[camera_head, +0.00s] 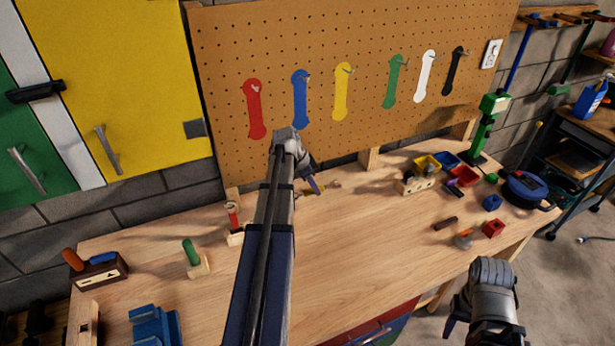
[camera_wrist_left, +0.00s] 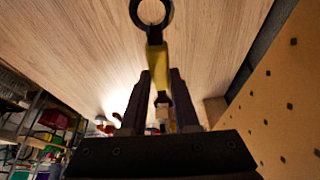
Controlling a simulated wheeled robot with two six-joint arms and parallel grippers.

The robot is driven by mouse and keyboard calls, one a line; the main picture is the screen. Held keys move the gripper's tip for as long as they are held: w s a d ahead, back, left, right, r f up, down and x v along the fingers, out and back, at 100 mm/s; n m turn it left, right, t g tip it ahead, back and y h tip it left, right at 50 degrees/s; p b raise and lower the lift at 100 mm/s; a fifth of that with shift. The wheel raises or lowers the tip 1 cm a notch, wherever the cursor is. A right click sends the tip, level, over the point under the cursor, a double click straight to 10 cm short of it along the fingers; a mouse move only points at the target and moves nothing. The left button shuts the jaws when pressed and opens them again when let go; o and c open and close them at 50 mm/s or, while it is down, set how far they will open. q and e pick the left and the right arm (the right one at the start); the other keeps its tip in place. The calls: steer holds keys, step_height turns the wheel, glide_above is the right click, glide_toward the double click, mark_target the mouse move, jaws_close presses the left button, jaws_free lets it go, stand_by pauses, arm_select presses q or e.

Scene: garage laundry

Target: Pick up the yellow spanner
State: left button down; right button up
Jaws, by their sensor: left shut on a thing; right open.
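The yellow spanner (camera_wrist_left: 158,66) has a dark ring end and a yellow handle. In the left wrist view it lies between the fingers of my left gripper (camera_wrist_left: 162,84), which are shut on it. In the head view only small parts of the spanner (camera_head: 334,185) show beside my left gripper (camera_head: 316,185), low over the back of the workbench; the arm and fingers hide the rest. I cannot tell whether the spanner touches the bench. My right gripper (camera_head: 485,325) is open and empty, in front of the bench's right part.
A pegboard (camera_head: 225,60) with coloured spanner shapes, including a yellow one (camera_head: 341,95), stands behind the workbench (camera_head: 370,255). Small bins (camera_head: 428,163), a green stand (camera_head: 485,125) and a red block (camera_head: 493,228) are at the right. Tools and a blue vise (camera_head: 155,325) are at the left. The bench's middle is clear.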

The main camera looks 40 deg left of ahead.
arm_select(q)
steer(key=s+d, duration=0.6)
steer(key=d, duration=0.6)
steer(key=shift+s, duration=0.15)
stand_by(0.4)
